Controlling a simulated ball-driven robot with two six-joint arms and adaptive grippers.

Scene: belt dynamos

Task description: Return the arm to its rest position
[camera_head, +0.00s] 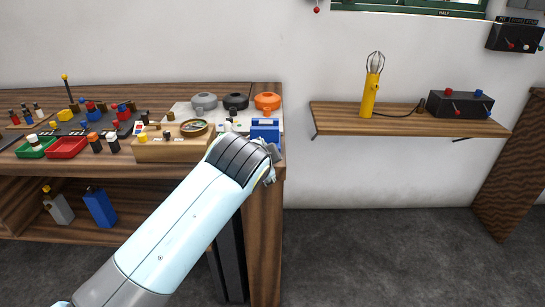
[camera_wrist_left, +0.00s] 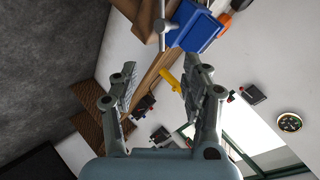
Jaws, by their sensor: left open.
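My left arm (camera_head: 175,235) reaches in from the bottom left in the head view. Its dark ribbed joint (camera_head: 238,160) is in front of the right end of the wooden bench. The gripper itself is almost wholly hidden behind that joint. In the left wrist view my left gripper (camera_wrist_left: 160,72) is open, its two fingers wide apart with nothing held between them. A blue box (camera_wrist_left: 197,27) shows beyond the fingertips there; in the head view the blue box (camera_head: 265,129) stands at the bench's right end, just behind the arm. My right gripper is not in view.
The bench (camera_head: 265,190) carries a green tray (camera_head: 35,147), a red tray (camera_head: 67,147), a wooden box with a dial (camera_head: 172,150) and grey, black and orange round pieces. A wall shelf (camera_head: 400,121) on the right holds a yellow lamp (camera_head: 370,97) and a black switch box (camera_head: 461,105). Floor between is clear.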

